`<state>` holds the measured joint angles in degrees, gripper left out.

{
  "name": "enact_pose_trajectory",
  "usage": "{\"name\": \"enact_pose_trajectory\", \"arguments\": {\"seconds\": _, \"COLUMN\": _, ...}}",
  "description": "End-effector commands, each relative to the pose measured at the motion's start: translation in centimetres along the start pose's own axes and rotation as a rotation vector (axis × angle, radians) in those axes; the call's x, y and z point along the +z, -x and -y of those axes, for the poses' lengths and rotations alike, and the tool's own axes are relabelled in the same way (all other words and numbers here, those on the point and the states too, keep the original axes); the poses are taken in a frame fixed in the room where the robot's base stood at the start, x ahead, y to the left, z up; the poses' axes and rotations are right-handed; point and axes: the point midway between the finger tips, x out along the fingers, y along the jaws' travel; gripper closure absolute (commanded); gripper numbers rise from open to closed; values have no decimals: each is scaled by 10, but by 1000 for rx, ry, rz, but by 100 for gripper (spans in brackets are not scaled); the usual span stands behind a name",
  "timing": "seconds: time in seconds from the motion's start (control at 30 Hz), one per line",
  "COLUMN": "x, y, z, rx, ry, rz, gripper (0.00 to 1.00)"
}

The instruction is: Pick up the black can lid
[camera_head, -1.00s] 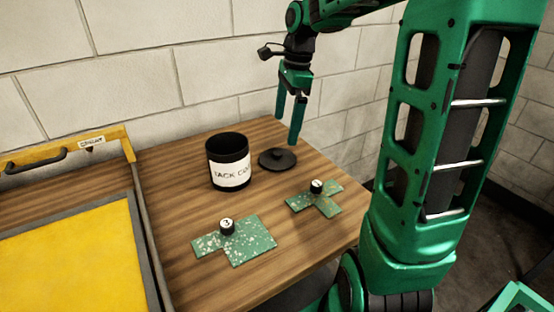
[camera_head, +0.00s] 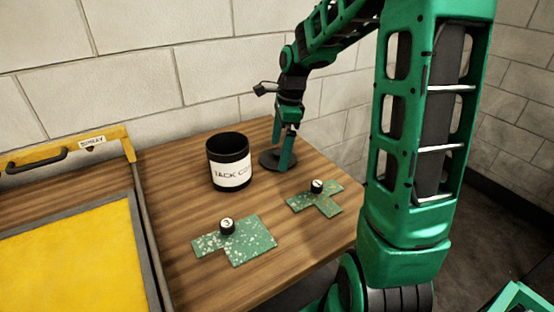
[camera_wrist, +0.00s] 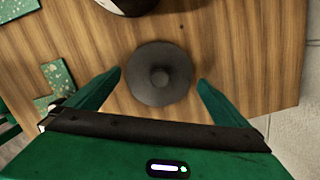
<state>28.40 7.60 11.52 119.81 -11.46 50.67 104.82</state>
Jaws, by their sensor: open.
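The black can lid (camera_head: 267,161) is a round disc with a raised knob, lying flat on the wooden table to the right of the can. In the wrist view the lid (camera_wrist: 160,73) sits ahead of and between my two green fingers, with its knob near the middle. My gripper (camera_head: 281,150) is open and empty, pointing down at the lid, and its fingers hide part of it in the head view. In the wrist view my gripper (camera_wrist: 151,86) has a finger at each side of the lid. I cannot tell whether they touch it.
A black can (camera_head: 229,161) with a white label stands left of the lid. Two green speckled pieces with black knobs, one nearer (camera_head: 250,243) and one farther right (camera_head: 325,204), lie in front. A yellow framed panel (camera_head: 68,250) is at the left. A block wall stands behind.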

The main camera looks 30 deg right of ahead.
Motion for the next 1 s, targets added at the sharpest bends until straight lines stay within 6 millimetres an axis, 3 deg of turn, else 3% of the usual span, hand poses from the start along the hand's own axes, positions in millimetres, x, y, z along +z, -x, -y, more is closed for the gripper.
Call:
{"name": "enact_pose_trajectory", "arguments": {"seconds": 0.1, "x": 1, "y": -10, "z": 0, "rx": 1, "ry": 2, "rz": 0, "gripper": 0}}
{"name": "enact_pose_trajectory", "arguments": {"seconds": 0.37, "x": 1, "y": -12, "z": 0, "rx": -1, "ry": 2, "rz": 0, "gripper": 0}}
{"name": "enact_pose_trajectory", "arguments": {"seconds": 0.5, "x": 1, "y": -12, "z": 0, "rx": -1, "ry": 2, "rz": 0, "gripper": 31}}
{"name": "enact_pose_trajectory", "arguments": {"seconds": 0.53, "x": 1, "y": -12, "z": 0, "rx": -1, "ry": 2, "rz": 0, "gripper": 34}}
{"name": "enact_pose_trajectory", "arguments": {"seconds": 0.83, "x": 1, "y": -10, "z": 0, "rx": -2, "ry": 2, "rz": 0, "gripper": 34}}
{"name": "enact_pose_trajectory", "arguments": {"seconds": 1.0, "x": 4, "y": 10, "z": 1, "rx": -5, "ry": 2, "rz": 0, "gripper": 34}}
